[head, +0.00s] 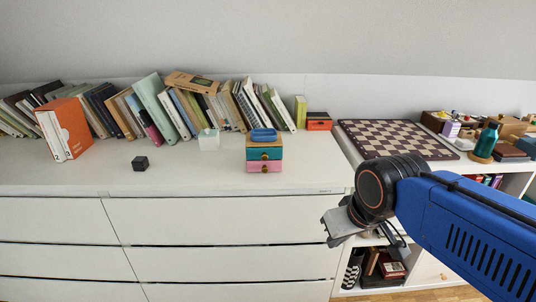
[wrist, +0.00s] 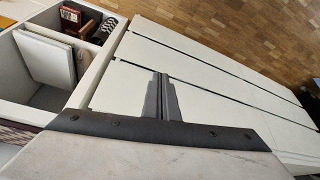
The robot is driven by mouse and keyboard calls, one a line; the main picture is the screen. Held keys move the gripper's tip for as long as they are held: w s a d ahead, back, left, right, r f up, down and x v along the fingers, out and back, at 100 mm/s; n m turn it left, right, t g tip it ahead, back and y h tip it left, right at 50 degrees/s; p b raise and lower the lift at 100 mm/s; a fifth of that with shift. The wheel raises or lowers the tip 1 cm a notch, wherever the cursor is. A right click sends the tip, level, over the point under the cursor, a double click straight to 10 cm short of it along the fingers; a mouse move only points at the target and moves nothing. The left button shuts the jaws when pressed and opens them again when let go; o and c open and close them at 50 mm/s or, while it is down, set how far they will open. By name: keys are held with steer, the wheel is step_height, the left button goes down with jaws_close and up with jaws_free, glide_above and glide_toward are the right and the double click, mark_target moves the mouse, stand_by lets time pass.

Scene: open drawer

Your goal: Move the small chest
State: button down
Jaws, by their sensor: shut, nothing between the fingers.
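The small chest (head: 264,155) stands on the white dresser top in the head view, near the front edge right of the middle. It has a wooden frame, a teal upper drawer and a pink lower drawer, each with a small knob. A blue dish (head: 264,134) rests on top of it. My gripper (head: 334,240) is in front of the dresser, below its top, to the lower right of the chest and apart from it. In the wrist view my gripper's fingers (wrist: 162,97) are together and empty, over the white drawer fronts. The chest is not in the wrist view.
A chessboard (head: 397,140) lies right. Open shelves (wrist: 60,60) adjoin the dresser.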

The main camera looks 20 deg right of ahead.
steer(key=w+d+r+n+g, duration=0.1)
steer(key=w+r+n+g, duration=0.1)
steer(key=w+r+n, duration=0.6)
steer(key=w+d+r+n+g, duration=0.1)
steer(key=w+r+n, duration=0.15)
steer(key=w, duration=0.95)
steer(key=w+d+r+n+g, duration=0.15)
steer(key=w+r+n, duration=0.25)
steer(key=w+r, duration=0.45)
steer(key=f, duration=0.3)
steer(key=w+f, duration=0.1)
steer(key=f, duration=0.7)
steer(key=shift+w+a+f, duration=0.15)
steer(key=shift+w+a, duration=0.1)
steer(key=shift+a, duration=0.1)
steer(key=shift+w+a+f, duration=0.15)
steer(key=shift+a, duration=0.35)
steer(key=shift+w+a+f, duration=0.1)
steer(key=shift+w+a, duration=0.05)
steer(key=shift+a, duration=0.35)
steer(key=shift+w+a, duration=0.25)
steer(key=shift+a, duration=0.65)
steer(key=w+a, duration=0.2)
steer(key=a, duration=0.4)
steer(key=w+a, duration=0.1)
steer(key=a, duration=0.6)
steer(key=w+a, duration=0.2)
steer(key=a, duration=0.4)
steer(key=shift+w+a, duration=0.15)
steer(key=shift+w, duration=0.15)
